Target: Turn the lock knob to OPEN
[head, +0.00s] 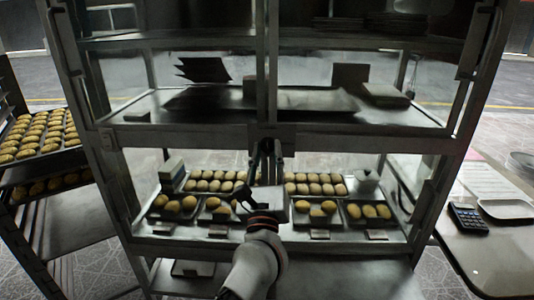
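A glass-fronted display cabinet (190,135) with a dark metal frame stands ahead. A small dark lock piece (268,142) sits at the middle of its crossbar, where the centre post meets it. My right gripper is not in view.
Behind the lower glass are trays of bread rolls (315,184) and small signs. A rack with bread trays (38,147) stands at left. A table (490,250) with a calculator (468,218) and a white dish (507,208) is at right.

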